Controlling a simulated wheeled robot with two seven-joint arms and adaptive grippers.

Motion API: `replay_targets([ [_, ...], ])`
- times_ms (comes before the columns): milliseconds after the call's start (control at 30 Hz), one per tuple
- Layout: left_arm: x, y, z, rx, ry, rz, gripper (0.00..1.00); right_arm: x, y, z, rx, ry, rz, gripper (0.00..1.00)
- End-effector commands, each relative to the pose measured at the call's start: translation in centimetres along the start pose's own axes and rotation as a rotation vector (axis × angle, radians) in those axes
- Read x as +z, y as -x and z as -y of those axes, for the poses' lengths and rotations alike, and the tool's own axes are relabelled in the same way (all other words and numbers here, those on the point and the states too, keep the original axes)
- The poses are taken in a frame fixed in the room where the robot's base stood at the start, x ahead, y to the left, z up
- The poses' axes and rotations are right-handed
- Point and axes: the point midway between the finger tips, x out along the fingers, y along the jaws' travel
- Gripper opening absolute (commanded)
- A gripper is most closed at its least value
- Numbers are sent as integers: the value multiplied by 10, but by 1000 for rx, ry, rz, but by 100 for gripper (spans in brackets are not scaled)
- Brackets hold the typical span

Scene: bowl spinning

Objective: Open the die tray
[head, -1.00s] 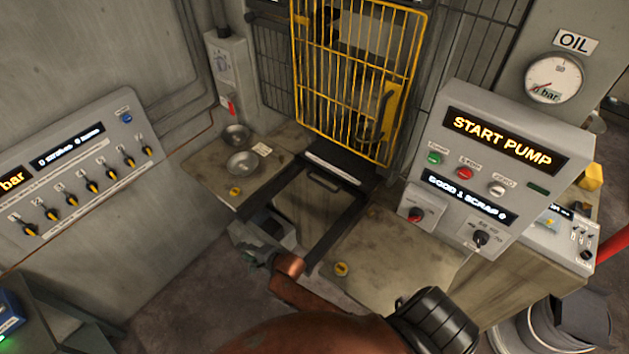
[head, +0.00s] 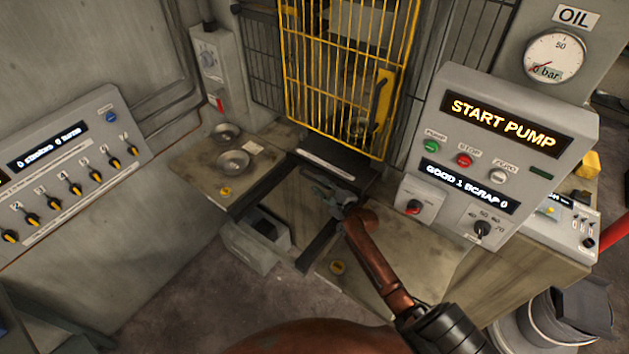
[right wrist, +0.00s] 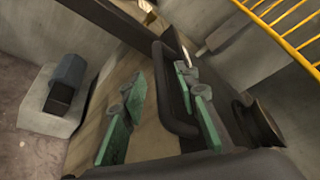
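The die tray (head: 290,206) is a flat metal plate between dark rails, below the yellow cage door. Its dark bar handle is mostly hidden by my gripper in the head view. In the right wrist view the black handle (right wrist: 166,95) shows clearly. My right gripper (head: 335,192) is at the handle. Its green fingers (right wrist: 157,85) are spread, with the handle bar between them. The bar is near the right finger, and a gap shows to the left finger. I cannot tell whether they touch. My left gripper is not in view.
The yellow cage door (head: 345,75) stands just behind the tray. Side tables flank it, the left one with two metal bowls (head: 233,162). A grey bin (head: 255,243) stands on the floor in front. A control panel (head: 500,150) reading START PUMP rises on the right.

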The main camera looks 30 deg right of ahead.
Motion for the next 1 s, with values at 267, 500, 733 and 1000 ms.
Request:
replay_targets([
  [267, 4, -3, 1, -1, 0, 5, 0, 0, -41, 0, 0, 1, -1, 29],
  [500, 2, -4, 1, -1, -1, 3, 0, -1, -51, 0, 0, 1, -2, 29],
  [733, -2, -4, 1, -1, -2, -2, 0, -1, -51, 0, 0, 1, -2, 26],
  [1000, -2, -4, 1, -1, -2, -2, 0, -1, -51, 0, 1, 1, -2, 7],
])
